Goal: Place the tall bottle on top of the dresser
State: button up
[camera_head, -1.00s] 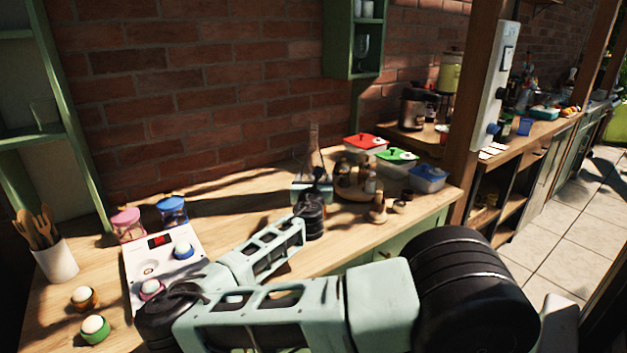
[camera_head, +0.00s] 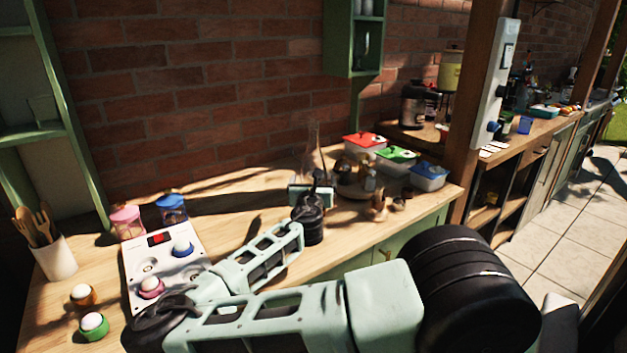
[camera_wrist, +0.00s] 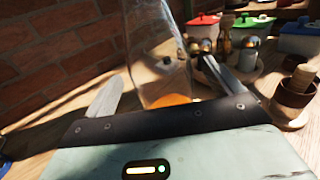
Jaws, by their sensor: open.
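The tall bottle (camera_head: 314,145) is clear glass and stands upright on the wooden counter near the brick wall. In the wrist view the bottle (camera_wrist: 152,45) rises between my fingers, with orange at its lower part; its foot is hidden behind my gripper's dark bar. My gripper (camera_wrist: 160,92) is open, one finger left of the bottle and one right. I cannot tell whether either finger touches it. In the head view my gripper (camera_head: 312,192) is in front of the bottle. No piece is clearly a dresser; a green cabinet (camera_head: 408,246) lies below the counter.
Right of the bottle stand a round tray of small bottles (camera_head: 352,192), a wooden pestle-like piece (camera_head: 378,208) and lidded boxes (camera_head: 396,160). A green wall cabinet (camera_head: 340,40) hangs above. A white scale-like panel (camera_head: 140,280) and jars (camera_head: 127,221) are at left.

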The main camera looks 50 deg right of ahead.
jog(key=b+v, duration=0.1)
jog(key=v, duration=0.8)
jog(key=shift+b, duration=0.3)
jog(key=shift+s, duration=0.1)
